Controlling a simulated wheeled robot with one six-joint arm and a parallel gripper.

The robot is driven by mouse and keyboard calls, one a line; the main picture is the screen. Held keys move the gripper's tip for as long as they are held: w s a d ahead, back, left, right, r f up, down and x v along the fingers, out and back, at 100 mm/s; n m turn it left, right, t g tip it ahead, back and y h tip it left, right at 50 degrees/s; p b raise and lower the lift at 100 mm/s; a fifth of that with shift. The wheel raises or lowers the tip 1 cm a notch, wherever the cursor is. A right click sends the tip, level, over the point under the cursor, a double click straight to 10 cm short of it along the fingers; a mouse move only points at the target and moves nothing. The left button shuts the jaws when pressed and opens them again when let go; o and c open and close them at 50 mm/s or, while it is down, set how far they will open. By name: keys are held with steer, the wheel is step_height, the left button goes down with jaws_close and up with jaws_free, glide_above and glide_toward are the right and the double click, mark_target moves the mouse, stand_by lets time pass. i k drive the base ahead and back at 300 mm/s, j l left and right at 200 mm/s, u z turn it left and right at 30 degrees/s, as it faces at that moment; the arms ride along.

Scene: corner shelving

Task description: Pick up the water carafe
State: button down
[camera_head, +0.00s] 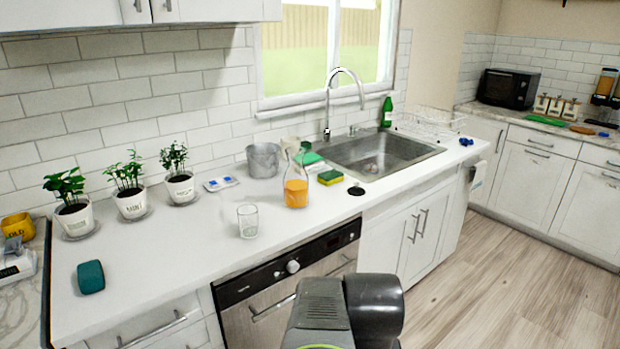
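A clear glass carafe (296,190) stands upright on the white counter, left of the sink. Its lower part looks orange, as if filled with orange liquid rather than clear water. Its narrow neck is see-through and hard to make out against the things behind it. Part of my arm shows at the bottom centre, in front of the dishwasher and well short of the carafe. My gripper's fingers are not visible.
An empty glass (247,221) stands left of the carafe. A metal bucket (263,161) is behind it, and a yellow-green sponge (330,177) is close on its right. Potted herbs (130,203) line the wall. The counter's front left is mostly clear, with a teal object (91,277).

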mark_target(296, 181)
steer(key=i+j+u, duration=0.1)
steer(key=i+j, duration=0.2)
steer(key=i, duration=0.15)
steer(key=i+j+u, duration=0.1)
steer(key=i+j, duration=0.15)
steer(key=i, duration=0.25)
